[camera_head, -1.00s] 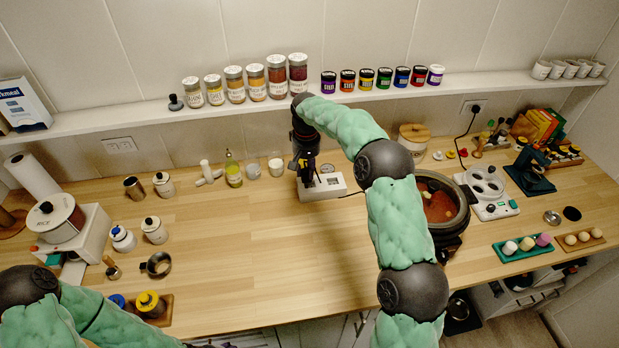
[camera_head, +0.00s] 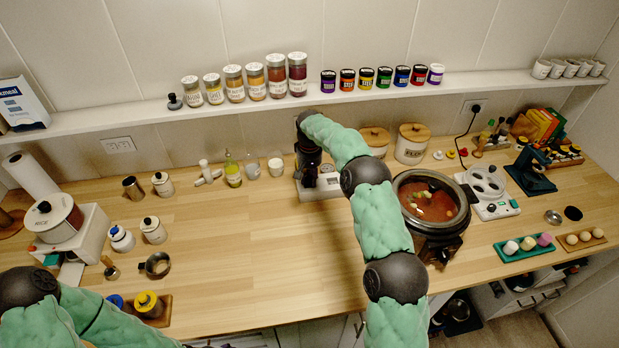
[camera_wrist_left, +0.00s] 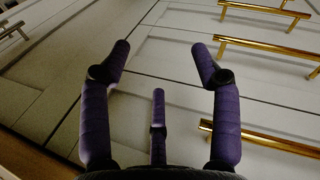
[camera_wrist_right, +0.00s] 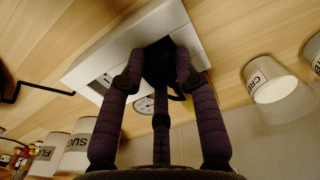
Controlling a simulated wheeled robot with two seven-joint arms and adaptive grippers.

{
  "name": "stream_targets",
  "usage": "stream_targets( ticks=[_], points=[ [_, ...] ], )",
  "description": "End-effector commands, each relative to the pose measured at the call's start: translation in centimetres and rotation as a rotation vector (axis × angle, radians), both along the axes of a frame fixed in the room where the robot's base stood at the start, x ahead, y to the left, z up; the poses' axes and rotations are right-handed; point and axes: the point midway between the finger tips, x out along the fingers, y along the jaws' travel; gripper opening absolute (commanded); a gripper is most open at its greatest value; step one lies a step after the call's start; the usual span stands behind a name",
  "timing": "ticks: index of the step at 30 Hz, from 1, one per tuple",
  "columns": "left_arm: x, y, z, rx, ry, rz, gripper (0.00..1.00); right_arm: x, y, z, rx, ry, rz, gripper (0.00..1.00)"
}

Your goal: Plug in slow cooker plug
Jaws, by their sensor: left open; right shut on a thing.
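The slow cooker (camera_head: 400,193) is a round dark pot with red-brown food in it, right of my right arm. A white socket box (camera_head: 318,193) stands on the counter near the wall. My right gripper (camera_wrist_right: 160,72) is shut on a dark plug (camera_wrist_right: 158,60) right at the white box (camera_wrist_right: 110,58) in the right wrist view. The fingers hide most of the plug, and I cannot tell whether it is fully seated. My left gripper (camera_wrist_left: 161,62) is open and empty, facing drawer fronts with brass handles.
Canisters (camera_head: 411,145) stand behind the cooker. A white appliance (camera_head: 487,190) is at its right, its black cord in the wall outlet (camera_head: 474,107). Mugs and small jars (camera_head: 233,170) stand left of the socket box. The counter middle (camera_head: 260,250) is clear.

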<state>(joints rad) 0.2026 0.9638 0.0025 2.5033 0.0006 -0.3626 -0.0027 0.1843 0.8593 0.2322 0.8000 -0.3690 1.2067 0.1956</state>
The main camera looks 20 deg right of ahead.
Motion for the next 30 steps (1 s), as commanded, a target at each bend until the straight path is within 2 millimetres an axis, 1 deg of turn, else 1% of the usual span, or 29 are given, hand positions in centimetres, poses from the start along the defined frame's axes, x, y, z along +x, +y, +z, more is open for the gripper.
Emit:
stream_targets(
  ticks=[4, 8, 9, 11, 12, 23, 26, 30],
  points=[
    [0.0, 0.0, 0.0, 0.000, 0.000, 0.000, 0.63, 0.0, 0.0, 0.1, 0.000, -0.001, 0.000, 0.00],
    [0.0, 0.0, -0.1, 0.000, 0.000, 0.000, 0.63, 0.0, 0.0, -0.2, 0.000, 0.000, 0.000, 0.00],
    [0.0, 0.0, -0.1, 0.000, 0.000, 0.000, 0.63, 0.0, 0.0, -0.3, 0.000, 0.000, 0.000, 0.35],
    [0.0, 0.0, -0.1, 0.000, 0.000, 0.000, 0.63, 0.0, 0.0, -0.2, 0.000, 0.000, 0.000, 0.52],
    [0.0, 0.0, -0.1, 0.000, 0.000, 0.000, 0.63, 0.0, 0.0, -0.2, 0.000, 0.000, 0.000, 0.56],
    [0.0, 0.0, 0.0, 0.000, 0.000, 0.000, 0.63, 0.0, 0.0, 0.0, 0.000, -0.001, 0.000, 0.56],
    [0.0, 0.0, 0.2, 0.000, 0.000, 0.000, 0.63, 0.1, 0.0, 0.9, 0.000, -0.003, 0.000, 0.56],
    [0.0, 0.0, 0.4, 0.000, 0.000, 0.000, 0.63, 0.1, 0.0, 3.3, 0.000, -0.004, 0.000, 0.56]
  ],
)
